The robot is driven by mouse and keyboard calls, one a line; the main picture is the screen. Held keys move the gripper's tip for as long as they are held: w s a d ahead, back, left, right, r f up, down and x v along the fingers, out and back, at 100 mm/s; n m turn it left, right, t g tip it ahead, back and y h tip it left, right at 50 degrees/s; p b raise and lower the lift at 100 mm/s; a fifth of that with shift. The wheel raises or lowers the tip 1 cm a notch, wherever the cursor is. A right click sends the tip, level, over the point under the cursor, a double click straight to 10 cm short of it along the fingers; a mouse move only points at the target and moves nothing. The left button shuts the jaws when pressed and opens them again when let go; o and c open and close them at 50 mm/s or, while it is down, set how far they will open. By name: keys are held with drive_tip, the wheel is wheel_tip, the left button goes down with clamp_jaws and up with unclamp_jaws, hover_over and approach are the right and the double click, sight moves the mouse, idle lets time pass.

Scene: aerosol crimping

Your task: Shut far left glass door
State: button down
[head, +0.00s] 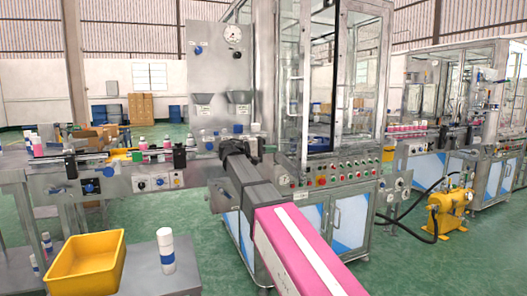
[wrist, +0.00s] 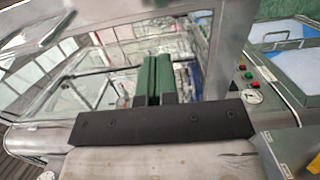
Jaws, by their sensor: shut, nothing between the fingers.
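The glass-sided machine (head: 386,70) stands at the centre of the head view. Its left glass door (head: 290,85) is tall, clear and metal-framed, with a pale upright bar beside it. Reflections keep me from telling how far it stands open. My gripper (head: 240,148) is at the machine's left front, low by the enclosure's bottom edge. In the wrist view my gripper (wrist: 152,58) shows green fingers pressed together, with nothing between them. Metal framing and glass fill the view beyond the fingers. I cannot tell whether they touch the door.
A button panel (head: 335,178) runs below the enclosure. A conveyor (head: 130,170) with small bottles lies left. A yellow bin (head: 87,268) and a white can (head: 166,250) stand front left. A yellow pump (head: 450,212) with hoses stands right on the green floor.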

sight(296, 148)
drive_tip(key=d, duration=0.5)
drive_tip(key=w+d, duration=0.1)
drive_tip(key=d, duration=0.2)
drive_tip(key=shift+w, duration=0.1)
